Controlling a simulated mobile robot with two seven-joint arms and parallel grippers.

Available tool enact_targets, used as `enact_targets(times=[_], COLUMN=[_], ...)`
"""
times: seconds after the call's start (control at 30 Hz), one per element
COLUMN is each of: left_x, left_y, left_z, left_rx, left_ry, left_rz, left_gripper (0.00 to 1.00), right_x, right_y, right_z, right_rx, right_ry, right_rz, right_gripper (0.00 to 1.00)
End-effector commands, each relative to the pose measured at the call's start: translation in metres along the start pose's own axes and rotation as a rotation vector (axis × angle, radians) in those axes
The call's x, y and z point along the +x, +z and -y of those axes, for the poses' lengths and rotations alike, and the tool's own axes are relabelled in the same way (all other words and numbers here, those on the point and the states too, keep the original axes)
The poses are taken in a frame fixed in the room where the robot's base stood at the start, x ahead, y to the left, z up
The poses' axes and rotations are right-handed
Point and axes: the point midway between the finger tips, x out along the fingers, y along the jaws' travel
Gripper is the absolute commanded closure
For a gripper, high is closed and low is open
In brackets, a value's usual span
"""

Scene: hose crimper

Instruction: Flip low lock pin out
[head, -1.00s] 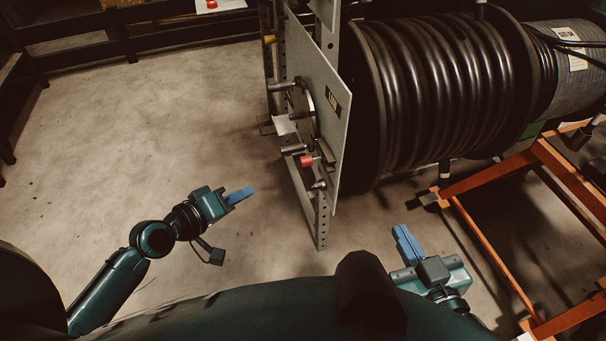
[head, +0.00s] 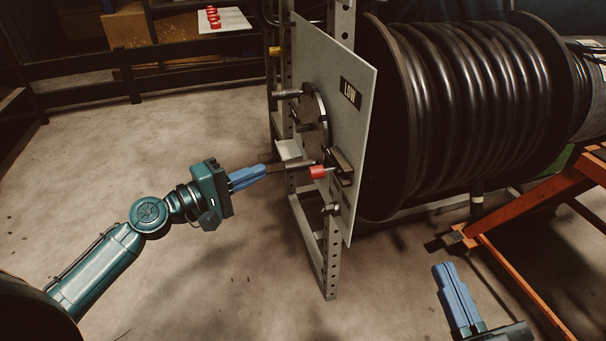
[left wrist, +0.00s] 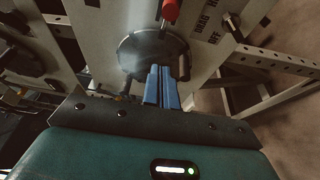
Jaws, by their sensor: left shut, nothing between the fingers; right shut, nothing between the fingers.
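The panel (head: 352,130) with the LOW label (head: 350,92) stands upright at the centre of the head view. A red-tipped pin (head: 317,172) sticks out to the left from its lower part, by a dark bracket (head: 341,166). My left gripper (head: 264,171) is shut and empty, pointing right at the panel, a little left of the red tip in the picture. In the left wrist view its blue fingers (left wrist: 161,72) show before a round disc (left wrist: 140,50), and the red tip (left wrist: 170,10) is at the top edge. Contact cannot be told. My right gripper (head: 443,270) is shut and empty at lower right.
A disc with handles (head: 310,115) sits above the pin, and a small knob (head: 330,209) below it. A perforated post (head: 331,260) supports the panel. A large hose reel (head: 450,110) and an orange frame (head: 530,205) stand right. The floor at left is clear.

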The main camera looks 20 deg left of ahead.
Motion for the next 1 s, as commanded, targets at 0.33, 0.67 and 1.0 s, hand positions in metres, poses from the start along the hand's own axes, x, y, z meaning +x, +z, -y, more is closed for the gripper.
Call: enact_targets(times=[0.33, 0.67, 1.0], left_x=[0.006, 0.059, 0.096], left_y=[0.000, 0.000, 0.013], left_z=[-0.001, -0.003, -0.002], left_rx=[0.002, 0.003, 0.002], left_ry=[0.001, 0.003, -0.004], left_rz=[-0.001, 0.000, 0.002], left_gripper=[1.00, 1.00, 1.00], right_x=[0.000, -0.003, -0.001], right_y=[0.000, 0.003, -0.003], right_z=[0.000, 0.002, 0.001], right_rx=[0.002, 0.020, 0.010], right_ry=[0.000, 0.003, 0.004], right_rz=[0.005, 0.037, 0.046], right_gripper=[1.00, 1.00, 1.00])
